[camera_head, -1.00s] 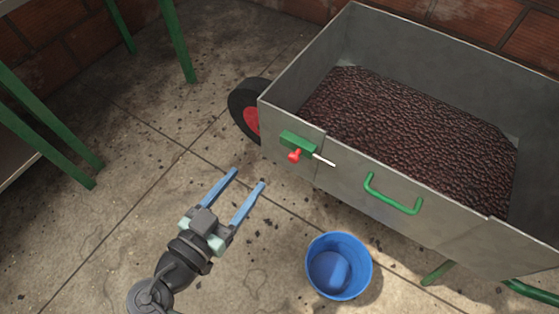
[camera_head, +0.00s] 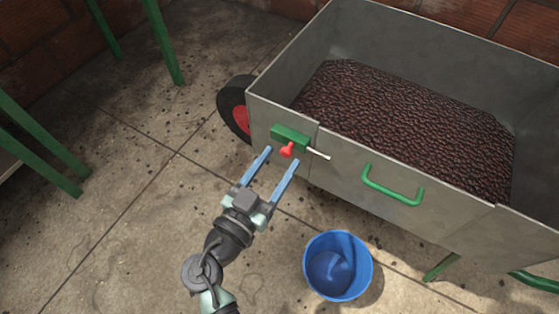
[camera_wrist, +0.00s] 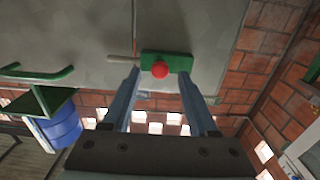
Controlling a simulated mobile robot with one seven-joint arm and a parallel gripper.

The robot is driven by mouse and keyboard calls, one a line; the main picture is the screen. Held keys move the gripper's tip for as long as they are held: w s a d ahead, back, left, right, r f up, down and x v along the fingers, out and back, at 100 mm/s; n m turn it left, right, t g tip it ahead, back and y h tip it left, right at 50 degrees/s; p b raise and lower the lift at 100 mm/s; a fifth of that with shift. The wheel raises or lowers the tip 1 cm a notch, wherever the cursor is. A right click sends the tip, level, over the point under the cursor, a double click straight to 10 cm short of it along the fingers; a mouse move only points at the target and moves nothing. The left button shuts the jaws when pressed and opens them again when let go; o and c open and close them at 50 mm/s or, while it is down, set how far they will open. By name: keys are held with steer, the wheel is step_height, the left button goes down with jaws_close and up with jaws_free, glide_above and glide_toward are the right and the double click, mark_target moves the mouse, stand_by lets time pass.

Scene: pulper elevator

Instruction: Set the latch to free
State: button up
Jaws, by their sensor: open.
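The latch is a green plate (camera_head: 290,137) on the side wall of the grey metal cart, with a red knob (camera_head: 287,150) and a pale bolt (camera_head: 319,153) sticking out to the right. In the wrist view the red knob (camera_wrist: 160,70) sits on the green plate (camera_wrist: 178,61), and the bolt (camera_wrist: 122,58) points left. My gripper (camera_head: 283,158) is open, its two blue fingers pointing at the latch. In the wrist view the knob appears between the fingertips (camera_wrist: 160,80). I cannot tell whether the fingers touch anything.
The cart (camera_head: 345,170) holds dark red cherries (camera_head: 410,125). A green handle (camera_head: 392,187) juts from its wall, right of the latch. A blue bucket (camera_head: 337,265) stands on the floor below. A red-hubbed wheel (camera_head: 235,112) is at left.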

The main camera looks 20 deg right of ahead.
steer(key=shift+w+d, duration=0.35)
steer(key=shift+d, duration=0.1)
jaws_close()
stand_by(1.2)
